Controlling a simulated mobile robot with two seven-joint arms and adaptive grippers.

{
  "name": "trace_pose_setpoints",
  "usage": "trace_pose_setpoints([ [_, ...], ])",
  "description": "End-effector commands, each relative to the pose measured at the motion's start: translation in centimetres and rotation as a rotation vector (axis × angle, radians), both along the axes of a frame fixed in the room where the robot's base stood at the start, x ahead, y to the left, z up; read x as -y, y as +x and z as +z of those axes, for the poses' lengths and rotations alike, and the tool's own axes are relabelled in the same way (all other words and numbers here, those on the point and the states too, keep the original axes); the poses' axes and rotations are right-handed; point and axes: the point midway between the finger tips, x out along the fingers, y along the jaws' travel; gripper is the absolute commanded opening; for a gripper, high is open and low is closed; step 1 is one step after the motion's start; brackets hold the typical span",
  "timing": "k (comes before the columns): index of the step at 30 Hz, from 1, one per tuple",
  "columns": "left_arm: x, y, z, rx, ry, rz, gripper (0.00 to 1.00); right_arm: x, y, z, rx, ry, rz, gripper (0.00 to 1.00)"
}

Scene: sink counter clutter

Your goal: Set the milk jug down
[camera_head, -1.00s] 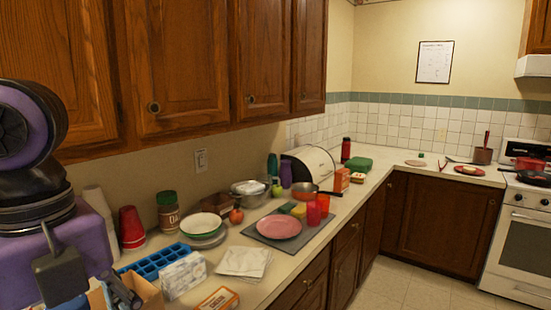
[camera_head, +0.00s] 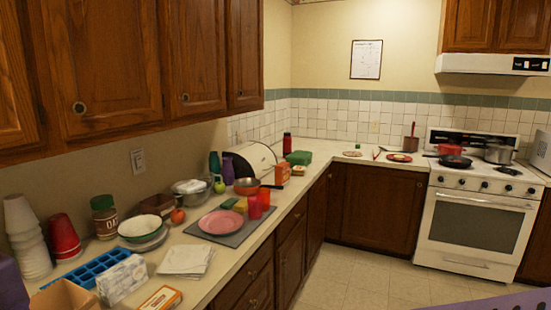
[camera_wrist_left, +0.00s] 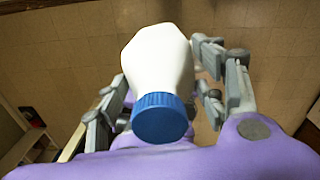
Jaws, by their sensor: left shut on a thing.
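The milk jug (camera_wrist_left: 160,62) is white with a blue cap (camera_wrist_left: 160,118) and shows only in the left wrist view. My left gripper (camera_wrist_left: 162,82) is shut on it, with grey fingers on both sides of the white body. The jug's cap points toward the camera, and tiled floor shows behind it. Its far end is hidden. The head view does not show the jug or either gripper.
The counter holds stacked cups (camera_head: 65,238), a blue ice tray (camera_head: 92,268), a tissue box (camera_head: 122,279), napkins (camera_head: 185,260) and a pink plate (camera_head: 220,222) on a grey mat (camera_head: 208,237). Bare counter (camera_head: 325,160) lies near the corner. A stove (camera_head: 475,222) stands at right.

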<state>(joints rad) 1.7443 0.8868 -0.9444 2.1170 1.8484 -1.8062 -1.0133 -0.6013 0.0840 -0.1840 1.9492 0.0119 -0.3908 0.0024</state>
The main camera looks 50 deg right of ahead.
Motion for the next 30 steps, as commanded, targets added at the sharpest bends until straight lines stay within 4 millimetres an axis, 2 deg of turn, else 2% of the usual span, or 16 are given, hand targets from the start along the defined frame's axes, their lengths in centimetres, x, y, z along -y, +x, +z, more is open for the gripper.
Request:
trace_pose_setpoints([
  [8, -1.6, -0.1, -3.3, 0.000, 0.002, 0.257, 0.01, 0.3, -0.2, 0.0, -0.002, -0.007, 0.007, 0.00],
  [14, -3.2, -0.3, -6.9, -0.002, 0.005, 0.531, 0.01, 0.4, -0.3, 0.0, -0.004, -0.008, 0.007, 0.00],
  [30, -9.5, -0.9, -21.1, -0.006, 0.016, 1.630, 0.01, 0.0, 0.2, 0.1, 0.004, 0.000, 0.001, 0.00],
])
